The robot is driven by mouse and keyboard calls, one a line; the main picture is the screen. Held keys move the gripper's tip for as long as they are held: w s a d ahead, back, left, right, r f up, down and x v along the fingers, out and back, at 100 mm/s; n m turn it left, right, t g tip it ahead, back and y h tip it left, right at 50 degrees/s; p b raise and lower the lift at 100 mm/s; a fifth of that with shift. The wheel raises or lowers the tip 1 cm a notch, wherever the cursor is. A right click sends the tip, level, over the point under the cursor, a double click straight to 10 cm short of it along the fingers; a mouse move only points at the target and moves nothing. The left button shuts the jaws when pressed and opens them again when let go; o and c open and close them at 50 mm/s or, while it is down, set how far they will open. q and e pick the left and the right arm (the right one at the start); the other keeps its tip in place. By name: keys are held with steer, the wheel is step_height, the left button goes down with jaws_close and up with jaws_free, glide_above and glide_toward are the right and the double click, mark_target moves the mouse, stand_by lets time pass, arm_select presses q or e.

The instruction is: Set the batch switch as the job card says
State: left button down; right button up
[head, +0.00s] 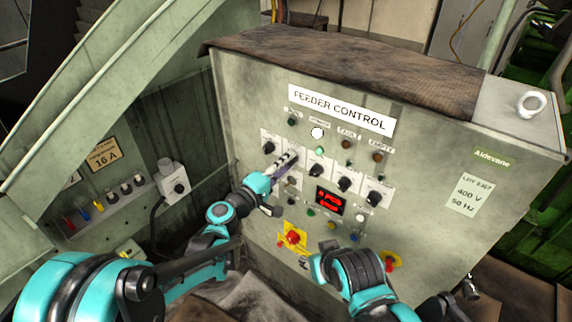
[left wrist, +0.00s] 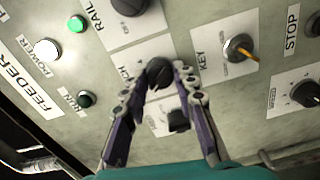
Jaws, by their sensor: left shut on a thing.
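The batch switch (left wrist: 159,72) is a black rotary knob on a white plate on the feeder control panel (head: 245,110). Only the end of its label shows in the left wrist view. My left gripper (head: 288,160) is at the panel, shut on this knob; in the left wrist view its fingers (left wrist: 162,85) lie on both sides of it. The fingers hide much of the plate, and I cannot read the pointer's setting. The job card is not recognisable in either view. My right arm shows at the bottom of the head view, but its gripper does not.
More black knobs (head: 344,184) sit close beside the gripper. A red display (head: 330,201) and a red stop button on yellow (head: 292,238) are lower. In the wrist view a key switch (left wrist: 240,47) is close to the right finger.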

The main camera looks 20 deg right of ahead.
arm_select(q)
steer(key=shift+n, duration=0.7)
steer(key=c, duration=1.2)
jaws_free()
steer(key=shift+a, duration=0.1)
steer(key=v, duration=1.2)
steer(key=shift+s, duration=0.1)
